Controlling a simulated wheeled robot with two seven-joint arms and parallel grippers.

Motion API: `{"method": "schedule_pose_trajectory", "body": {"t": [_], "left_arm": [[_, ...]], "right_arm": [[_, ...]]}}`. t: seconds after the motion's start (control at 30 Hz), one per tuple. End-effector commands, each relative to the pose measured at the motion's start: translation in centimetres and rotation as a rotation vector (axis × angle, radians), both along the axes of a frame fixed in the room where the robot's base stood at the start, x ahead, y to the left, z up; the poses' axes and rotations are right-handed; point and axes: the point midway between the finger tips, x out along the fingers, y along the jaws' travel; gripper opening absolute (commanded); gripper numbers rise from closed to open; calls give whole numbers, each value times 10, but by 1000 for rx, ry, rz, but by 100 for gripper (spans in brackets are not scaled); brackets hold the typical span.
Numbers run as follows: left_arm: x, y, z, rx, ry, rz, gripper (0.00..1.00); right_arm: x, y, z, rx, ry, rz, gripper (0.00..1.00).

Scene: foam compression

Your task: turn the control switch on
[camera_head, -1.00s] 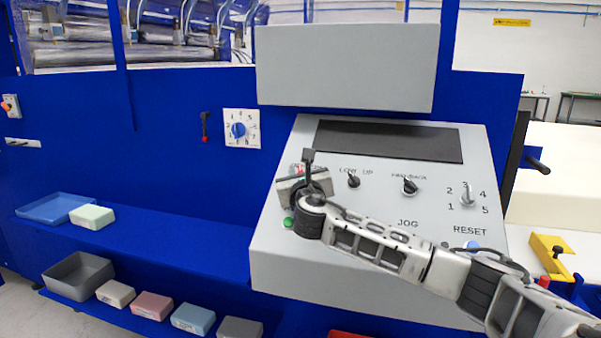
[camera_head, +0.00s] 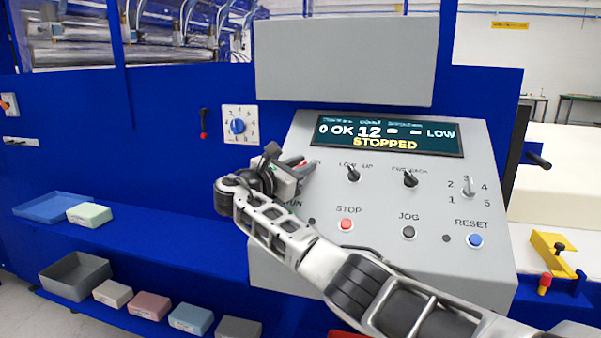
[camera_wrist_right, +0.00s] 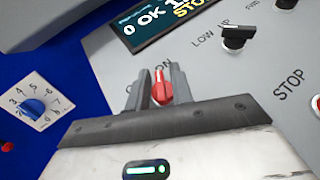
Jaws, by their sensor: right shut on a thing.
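The control switch (camera_wrist_right: 162,86) is a red knob with a white line on the upper left of the grey control panel (camera_head: 385,268). In the right wrist view it sits between the two fingers of my right gripper (camera_wrist_right: 157,88), which is shut on it. In the head view my right gripper (camera_head: 300,166) reaches the panel from the left and hides most of the knob. The panel display (camera_head: 388,135) is lit and reads "0 OK 12", "LOW" and "STOPPED". My left gripper is not in view.
The panel also holds a LOW/UP switch (camera_head: 353,174), a FWD/BACK switch (camera_head: 410,179), a red STOP button (camera_head: 346,225), a JOG button (camera_head: 408,232) and a blue RESET button (camera_head: 475,240). A blue dial (camera_head: 237,127) is on the wall at left. Foam blocks (camera_head: 151,305) lie on the lower shelf.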

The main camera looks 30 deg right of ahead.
Motion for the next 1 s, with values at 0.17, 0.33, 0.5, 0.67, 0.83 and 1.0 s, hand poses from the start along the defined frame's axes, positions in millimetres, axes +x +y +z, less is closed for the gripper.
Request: {"method": "schedule_pose_trajectory", "body": {"t": [0.17, 0.33, 0.5, 0.67, 0.83, 1.0], "left_arm": [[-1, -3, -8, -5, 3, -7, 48], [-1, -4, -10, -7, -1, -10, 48], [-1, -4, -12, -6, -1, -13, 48], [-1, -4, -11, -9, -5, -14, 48], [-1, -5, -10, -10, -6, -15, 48], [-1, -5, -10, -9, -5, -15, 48]], "right_arm": [[0, 1, -4, 33, -32, -75, 0], [0, 1, -3, 52, -55, -126, 0], [-1, 0, -3, 65, -69, -160, 0], [-1, 0, -3, 73, -77, -175, 0], [-1, 0, -3, 75, -79, -182, 0], [-1, 0, -3, 75, -80, -182, 0]]}}
